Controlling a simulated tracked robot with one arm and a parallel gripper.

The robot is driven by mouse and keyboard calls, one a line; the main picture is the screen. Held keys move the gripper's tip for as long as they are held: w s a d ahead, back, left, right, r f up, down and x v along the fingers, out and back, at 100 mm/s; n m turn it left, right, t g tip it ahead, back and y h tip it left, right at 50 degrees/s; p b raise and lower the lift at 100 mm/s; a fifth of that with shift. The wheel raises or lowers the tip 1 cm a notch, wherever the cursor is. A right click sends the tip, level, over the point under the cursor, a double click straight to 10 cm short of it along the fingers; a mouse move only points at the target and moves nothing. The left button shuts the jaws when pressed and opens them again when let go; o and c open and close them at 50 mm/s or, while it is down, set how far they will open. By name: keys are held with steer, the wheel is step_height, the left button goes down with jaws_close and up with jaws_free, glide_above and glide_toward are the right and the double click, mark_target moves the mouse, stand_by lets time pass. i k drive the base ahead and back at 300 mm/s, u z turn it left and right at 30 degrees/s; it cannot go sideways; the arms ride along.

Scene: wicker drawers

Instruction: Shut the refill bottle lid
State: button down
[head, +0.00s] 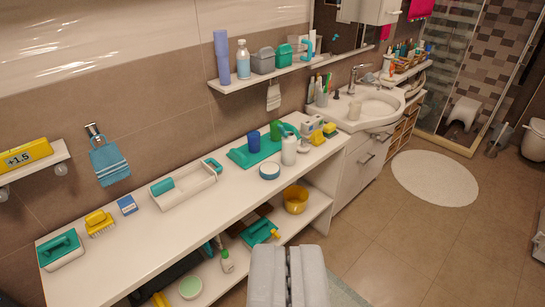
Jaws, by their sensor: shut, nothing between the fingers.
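Several bottles show, and I cannot tell which one is the refill bottle. A white bottle (288,151) stands upright on the long white counter (120,249). A clear bottle with blue liquid (243,65) stands on the wall shelf. A small pale bottle with a green label (227,263) is on the lower shelf under the counter. The state of their lids is too small to tell. My gripper (288,250) is at the bottom middle, shut and empty. It appears in front of the counter, apart from the bottles.
The counter also holds a teal tray (240,157), a white caddy (186,188) and brushes. A yellow bucket (295,200) is on the lower shelf. A sink (373,108) is beyond the counter. A round white mat (435,178) lies on the otherwise open tiled floor at right.

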mark_target(283, 132)
steer(key=u, duration=0.45)
steer(key=i, duration=2)
steer(key=z, duration=0.75)
